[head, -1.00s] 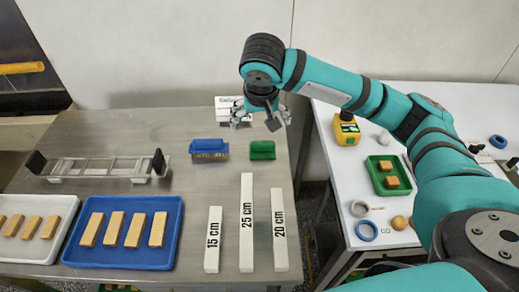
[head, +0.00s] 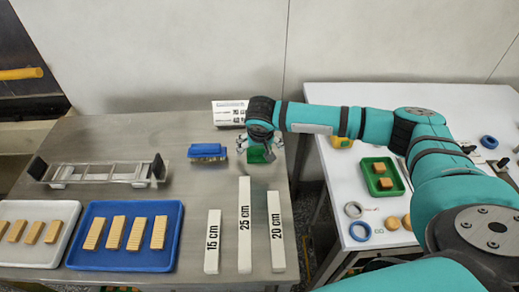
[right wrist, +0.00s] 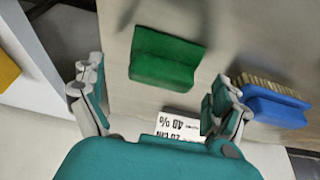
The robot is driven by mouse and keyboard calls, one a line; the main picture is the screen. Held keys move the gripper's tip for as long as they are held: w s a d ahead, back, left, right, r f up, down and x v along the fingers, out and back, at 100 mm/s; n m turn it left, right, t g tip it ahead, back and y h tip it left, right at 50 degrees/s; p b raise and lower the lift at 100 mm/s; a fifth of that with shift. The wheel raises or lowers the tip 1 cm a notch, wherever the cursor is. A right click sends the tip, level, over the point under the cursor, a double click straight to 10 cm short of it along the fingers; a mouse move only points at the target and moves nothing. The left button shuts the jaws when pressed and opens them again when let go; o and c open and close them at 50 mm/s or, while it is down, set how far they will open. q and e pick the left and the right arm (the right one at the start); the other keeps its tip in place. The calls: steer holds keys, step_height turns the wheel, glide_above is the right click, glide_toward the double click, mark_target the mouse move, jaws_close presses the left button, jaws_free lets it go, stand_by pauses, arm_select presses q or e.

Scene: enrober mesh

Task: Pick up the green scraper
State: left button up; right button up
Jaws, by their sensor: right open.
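The green scraper (head: 257,156) lies on the steel table near its right edge, partly hidden under my right gripper in the head view. The right wrist view shows the whole green scraper (right wrist: 166,58), apart from the fingers. My right gripper (head: 260,146) is above the scraper, with its fingers spread to either side in the head view. It is open and empty; both fingers also show in the right wrist view (right wrist: 152,88). My left gripper is in neither view.
A blue brush (head: 208,151) lies just left of the scraper. A white printed box (head: 229,112) stands behind it. White length bars (head: 245,225) lie in front. A blue tray (head: 85,255) and a metal frame (head: 100,172) are further left. A white table (head: 340,195) stands right.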

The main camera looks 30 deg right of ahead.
steer(key=shift+x, duration=0.9)
steer(key=shift+a, duration=0.1)
steer(key=shift+r, duration=0.1)
steer(key=shift+c, duration=0.4)
steer(key=c, duration=1.2)
step_height(320, 180, up, 10)
steer(key=shift+r+b, duration=0.1)
steer(key=shift+b, duration=0.6)
